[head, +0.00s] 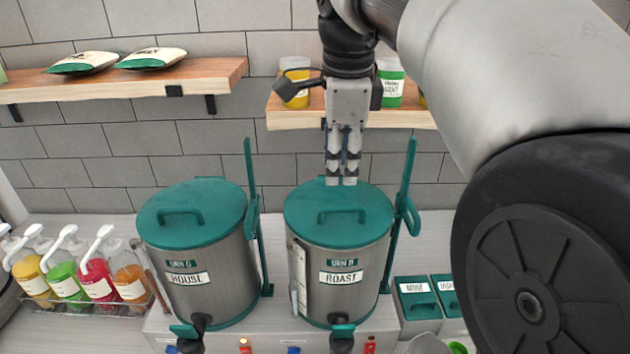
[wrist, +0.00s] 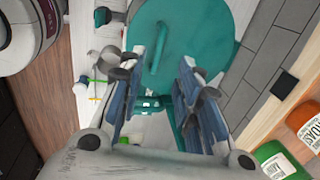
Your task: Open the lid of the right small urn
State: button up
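The right small urn (head: 338,275) is a grey metal cylinder labelled ROAST. Its round green lid (head: 338,202) lies flat and closed on top, with a bar handle (head: 342,213). The lid also shows at the top of the wrist view (wrist: 205,30), with its handle (wrist: 159,52) left of its middle. My gripper (head: 342,183) points down over the lid's back edge, behind the handle in the head view. In the wrist view my gripper (wrist: 165,72) has its fingers apart with nothing between them. Whether the tips touch the lid cannot be told.
A second urn (head: 212,280) labelled HOUSE stands to the left, lid closed. Tall green upright levers (head: 404,200) stand at the right of each urn. A wooden shelf (head: 290,118) with jars is behind my gripper. Pump bottles (head: 95,285) stand far left; small green-lidded boxes (head: 417,298) stand right.

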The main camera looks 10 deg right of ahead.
aim_at(337, 207)
jog(key=f, duration=0.3)
jog(key=w+f+b, duration=0.1)
jog(key=f, duration=0.5)
jog(key=shift+w+d+f, duration=0.15)
jog(key=shift+w, duration=0.25)
jog(key=shift+c, duration=0.2)
grip_shut()
